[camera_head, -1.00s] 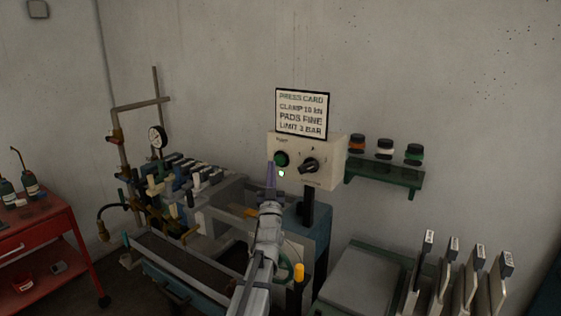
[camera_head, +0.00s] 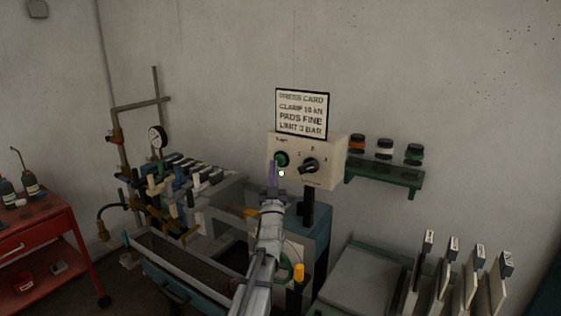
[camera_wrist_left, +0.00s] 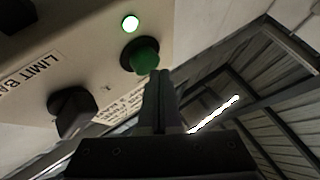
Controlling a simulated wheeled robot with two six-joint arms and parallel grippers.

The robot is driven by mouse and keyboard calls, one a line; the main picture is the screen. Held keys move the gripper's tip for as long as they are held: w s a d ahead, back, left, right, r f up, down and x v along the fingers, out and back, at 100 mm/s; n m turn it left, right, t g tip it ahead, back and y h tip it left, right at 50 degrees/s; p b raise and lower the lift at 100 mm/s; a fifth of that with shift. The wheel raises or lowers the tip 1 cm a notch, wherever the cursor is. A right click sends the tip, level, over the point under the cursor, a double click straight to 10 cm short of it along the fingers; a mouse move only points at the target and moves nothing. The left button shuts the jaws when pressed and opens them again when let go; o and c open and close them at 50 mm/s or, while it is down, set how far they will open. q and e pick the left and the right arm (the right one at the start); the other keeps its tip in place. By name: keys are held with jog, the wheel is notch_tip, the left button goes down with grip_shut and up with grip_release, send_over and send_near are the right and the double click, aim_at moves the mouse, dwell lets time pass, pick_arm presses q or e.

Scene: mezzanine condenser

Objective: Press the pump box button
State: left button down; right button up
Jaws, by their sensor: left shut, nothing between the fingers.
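The pump box (camera_head: 336,157) is a pale box on the wall with a green button (camera_head: 282,158), a small lit lamp (camera_head: 281,173) and a black knob (camera_head: 309,166). My left gripper (camera_head: 272,164) is shut and empty, its fingertips close to the button. My right gripper is out of view.
A press card (camera_head: 302,113) stands above the box. A green shelf (camera_head: 384,177) with several jars is to its right. A bench with valves and a gauge (camera_head: 157,138) is at left, with a red cart (camera_head: 40,240) beyond. Labelled plates (camera_head: 468,285) stand at lower right.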

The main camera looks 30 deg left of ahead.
pick_arm(q)
jog(key=shift+w, duration=0.55)
dwell(0.4)
jog(key=shift+s, duration=1.05)
jog(key=s, duration=0.6)
jog(key=shift+a, duration=0.25)
